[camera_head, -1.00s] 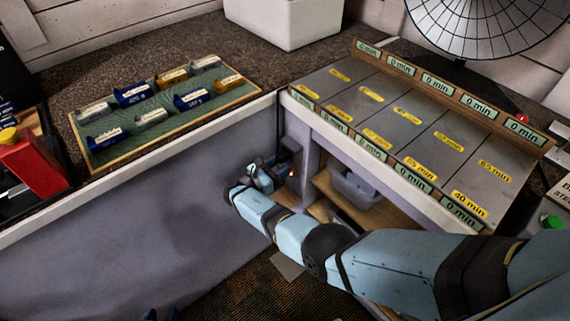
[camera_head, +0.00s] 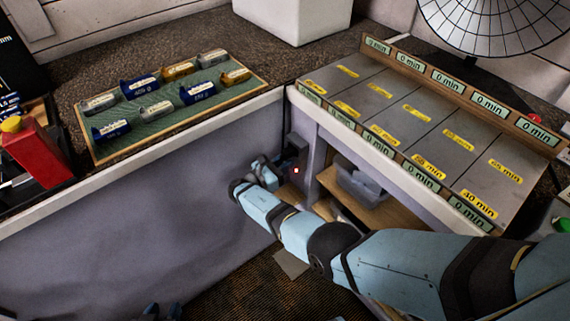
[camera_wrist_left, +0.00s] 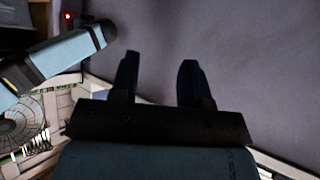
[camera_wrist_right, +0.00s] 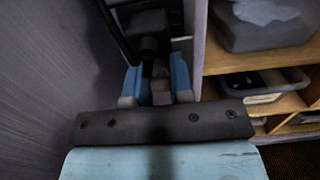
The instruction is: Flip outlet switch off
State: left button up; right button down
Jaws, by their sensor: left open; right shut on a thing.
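The dark outlet box (camera_head: 295,147) is in the corner under the counter, with a red light (camera_head: 296,170) lit below it. My right gripper (camera_head: 268,172) is beside it, low in the corner. In the right wrist view a dark block (camera_wrist_right: 150,38) is just beyond the fingertips. There my right gripper (camera_wrist_right: 157,85) is shut on a small dark part, mostly hidden between its blue fingers. I cannot make out the switch or its position. My left gripper (camera_wrist_left: 160,80) is open and empty in front of a plain grey wall; its fingertips (camera_head: 162,313) show at the head view's bottom edge.
Shelves with a grey bin (camera_head: 358,183) stand right of the corner. Above are a counter with labelled panels (camera_head: 420,125) and a green tray (camera_head: 170,122) of small packs. A red object (camera_head: 38,158) is at far left. The counter panels (camera_head: 170,200) close in the corner.

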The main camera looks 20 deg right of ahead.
jog(key=shift+f+h+b, duration=0.55)
jog(key=shift+h+b, duration=0.15)
jog(key=shift+b, duration=0.4)
jog(key=shift+f+t+h+b, duration=0.15)
jog(key=shift+t+h+b, duration=0.25)
jog(key=shift+b, duration=0.4)
pick_arm(q)
jog(key=w+d+r+t+h+b, duration=0.3)
jog(key=d+r+t+h+b, duration=0.1)
jog(key=r+b, duration=0.4)
jog(key=shift+d+r+t+h+b, duration=0.3)
jog(key=shift+d+t+b, duration=0.45)
jog(key=shift+d+t, duration=0.2)
pick_arm(e)
jog(key=shift+f+t+h, duration=0.2)
jog(key=shift+t+h, duration=0.2)
jog(key=shift+h, duration=0.75)
jog(key=shift+f+t+h, duration=0.15)
jog(key=shift+t+h, duration=0.25)
jog(key=shift+h, duration=0.7)
jog(key=shift+f+t+h, duration=0.2)
jog(key=shift+t+h, duration=0.2)
jog(key=shift+h, duration=0.75)
pick_arm(q)
jog(key=shift+w, duration=0.1)
pick_arm(e)
jog(key=c, duration=1)
grip_release()
